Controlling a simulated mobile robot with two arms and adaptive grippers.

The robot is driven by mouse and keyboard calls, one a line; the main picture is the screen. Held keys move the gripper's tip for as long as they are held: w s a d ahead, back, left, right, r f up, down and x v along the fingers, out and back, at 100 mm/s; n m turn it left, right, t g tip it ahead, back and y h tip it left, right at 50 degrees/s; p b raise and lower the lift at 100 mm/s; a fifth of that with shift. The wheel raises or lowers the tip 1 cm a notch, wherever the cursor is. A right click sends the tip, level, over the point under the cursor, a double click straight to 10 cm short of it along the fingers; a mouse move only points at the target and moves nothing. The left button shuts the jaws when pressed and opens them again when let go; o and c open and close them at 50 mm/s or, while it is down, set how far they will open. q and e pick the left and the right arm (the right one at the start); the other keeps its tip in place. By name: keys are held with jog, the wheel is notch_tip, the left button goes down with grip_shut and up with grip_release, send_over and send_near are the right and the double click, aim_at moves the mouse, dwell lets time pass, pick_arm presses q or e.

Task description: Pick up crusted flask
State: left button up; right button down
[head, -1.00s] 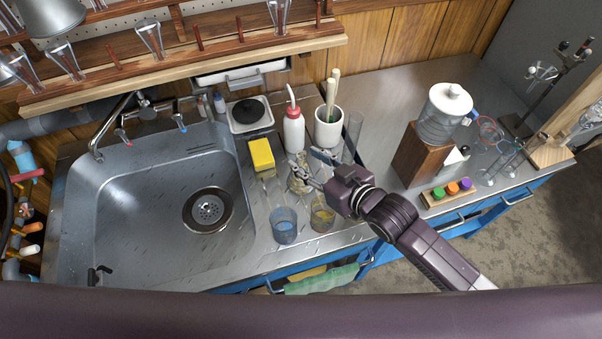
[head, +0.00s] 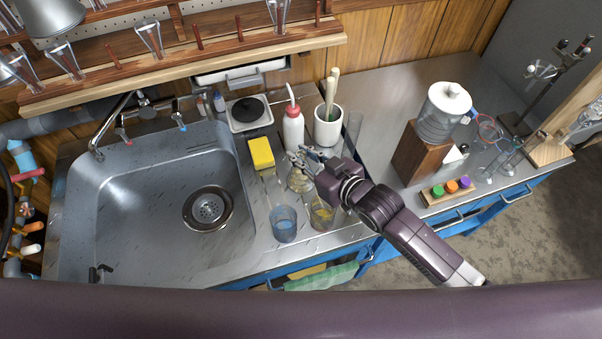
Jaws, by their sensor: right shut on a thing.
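The crusted flask (head: 299,181) is a small clear vessel with a yellowish-brown crust. It stands upright on the steel drainboard, right of the sink, though I cannot tell whether its base touches the surface. My right gripper (head: 304,158) reaches in from the right and is shut on the flask's neck, hiding its top. My left gripper is not in view.
A blue-tinted beaker (head: 284,224) and a yellowish beaker (head: 321,214) stand just in front. A white wash bottle (head: 293,128), a white pot with pestles (head: 328,127) and a yellow sponge (head: 261,153) stand close behind. The sink (head: 150,205) lies left.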

jog(key=shift+r, duration=0.1)
notch_tip(320, 180, up, 20)
dwell(0.6)
